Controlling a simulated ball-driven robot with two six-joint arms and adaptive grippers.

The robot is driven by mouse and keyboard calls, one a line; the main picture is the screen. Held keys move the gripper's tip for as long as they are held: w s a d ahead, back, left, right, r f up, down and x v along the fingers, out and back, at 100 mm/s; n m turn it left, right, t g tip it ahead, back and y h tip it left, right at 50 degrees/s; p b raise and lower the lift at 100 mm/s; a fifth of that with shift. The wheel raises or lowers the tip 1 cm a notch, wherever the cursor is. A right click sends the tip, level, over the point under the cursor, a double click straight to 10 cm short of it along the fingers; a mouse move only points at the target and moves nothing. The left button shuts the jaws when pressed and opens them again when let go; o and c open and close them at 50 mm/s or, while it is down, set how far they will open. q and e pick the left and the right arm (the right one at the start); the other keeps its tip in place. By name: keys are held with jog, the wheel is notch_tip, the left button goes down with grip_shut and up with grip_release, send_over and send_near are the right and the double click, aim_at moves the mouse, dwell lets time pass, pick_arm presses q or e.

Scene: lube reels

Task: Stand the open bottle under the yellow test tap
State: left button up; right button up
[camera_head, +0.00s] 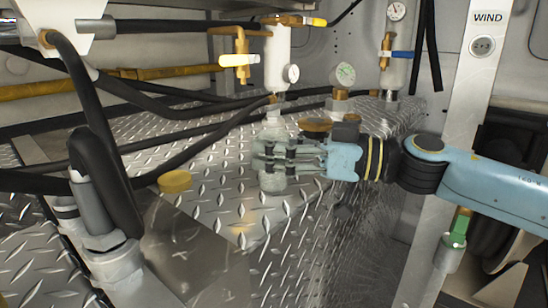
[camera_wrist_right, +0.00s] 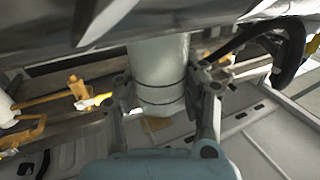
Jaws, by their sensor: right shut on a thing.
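My right gripper (camera_head: 262,155) comes in from the right and is shut around the middle of a pale, translucent bottle (camera_head: 272,182). The bottle is upright, with its bottom close to the diamond-plate deck; I cannot tell whether it touches. Its top shows just below the white cylinder that carries the yellow-handled tap (camera_head: 238,60); the exact alignment is unclear. In the right wrist view the bottle (camera_wrist_right: 158,65) lies between both fingers (camera_wrist_right: 165,100), and the yellow-handled tap (camera_wrist_right: 85,95) is to the left. My left gripper is not in view.
Black hoses (camera_head: 150,143) cross left of the bottle. A black-handled nozzle (camera_head: 100,180) stands in a holder at the front left. A blue-handled tap (camera_head: 400,54) and a dial gauge (camera_head: 345,74) are behind, to the right. Bare diamond-plate deck (camera_head: 290,235) lies in front.

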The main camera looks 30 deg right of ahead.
jog(key=shift+r, duration=0.1)
jog(key=shift+f, duration=0.2)
jog(key=o, duration=1)
